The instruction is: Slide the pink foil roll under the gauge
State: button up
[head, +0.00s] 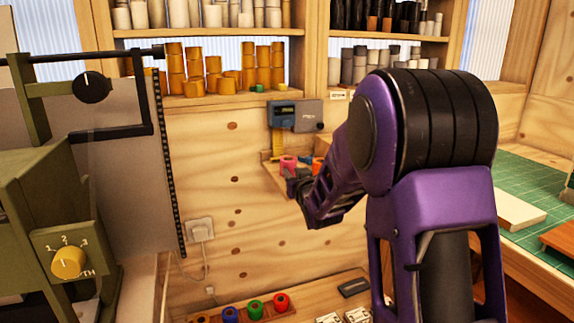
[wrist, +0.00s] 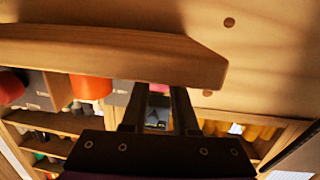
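The pink foil roll (head: 288,165) stands on a small wooden wall shelf, below and slightly right of the gauge. The gauge (head: 283,112) is a blue-grey box on the wall with a yellow strip hanging below it. My gripper (head: 294,184) is at the shelf's front, close to the pink roll, whose lower part is hidden behind it. Whether a finger touches the pink roll cannot be told.
An orange-red roll (head: 318,163) stands right of the pink one. The small shelf's edge (wrist: 120,58) is very close in the wrist view. A grey box (head: 308,114) sits beside the gauge. Yellow rolls (head: 197,85) fill a shelf above. A socket (head: 200,230) is lower left.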

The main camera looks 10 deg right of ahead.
aim_at(289, 167)
jog(key=shift+w+a, duration=0.15)
jog(key=shift+w, duration=1.35)
jog(key=shift+w+a, duration=0.15)
jog(key=shift+w, duration=1.35)
jog(key=shift+s+d, duration=0.2)
jog(key=shift+s, duration=1.55)
jog(key=shift+s+d, duration=0.15)
jog(key=shift+s, duration=1.6)
